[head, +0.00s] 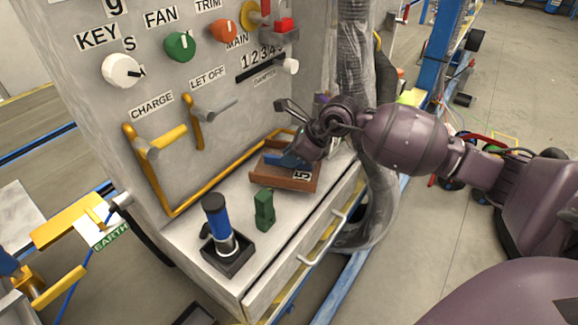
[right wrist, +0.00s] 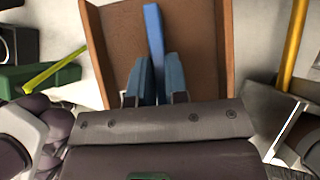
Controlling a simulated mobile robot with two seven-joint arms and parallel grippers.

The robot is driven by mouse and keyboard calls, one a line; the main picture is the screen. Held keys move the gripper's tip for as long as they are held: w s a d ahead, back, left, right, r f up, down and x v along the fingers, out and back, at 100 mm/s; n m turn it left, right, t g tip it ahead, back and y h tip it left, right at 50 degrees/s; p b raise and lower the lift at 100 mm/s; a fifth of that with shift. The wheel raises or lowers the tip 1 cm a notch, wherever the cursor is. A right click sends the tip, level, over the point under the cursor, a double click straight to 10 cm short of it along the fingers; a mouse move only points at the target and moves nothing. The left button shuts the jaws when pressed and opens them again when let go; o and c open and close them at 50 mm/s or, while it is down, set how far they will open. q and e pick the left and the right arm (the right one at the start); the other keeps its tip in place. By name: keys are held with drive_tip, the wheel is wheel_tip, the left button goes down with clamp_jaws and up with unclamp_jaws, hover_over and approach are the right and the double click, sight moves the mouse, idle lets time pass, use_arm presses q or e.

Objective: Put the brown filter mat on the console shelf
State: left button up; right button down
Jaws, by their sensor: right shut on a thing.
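The brown filter mat (head: 272,172) looks like a shallow piece with raised side edges and a white label reading 5. It is at the console shelf (head: 195,230), near the back right; whether it rests on the surface or is just above is unclear. In the right wrist view the mat (right wrist: 120,38) fills the upper middle, with a blue bar (right wrist: 154,35) standing along its middle. My right gripper (head: 287,160) is shut on this blue bar; its blue-grey fingertips show in the right wrist view (right wrist: 155,78). My left gripper is not in view.
A green block (head: 264,210) and a blue-handled joystick (head: 218,225) stand on the shelf left of the mat. A yellow rail (head: 215,180) runs along the panel behind. A drawer handle (head: 325,238) sticks out in front. A grey hose (head: 383,200) hangs at the right.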

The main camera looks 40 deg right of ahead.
wheel_tip(320, 180, down, 3)
drive_tip(key=shift+f, duration=0.15)
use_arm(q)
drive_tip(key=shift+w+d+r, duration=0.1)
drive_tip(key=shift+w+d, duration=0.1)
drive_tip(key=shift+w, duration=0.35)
use_arm(e)
drive_tip(key=c, duration=1.6)
unclamp_jaws()
drive_tip(key=o, duration=0.5)
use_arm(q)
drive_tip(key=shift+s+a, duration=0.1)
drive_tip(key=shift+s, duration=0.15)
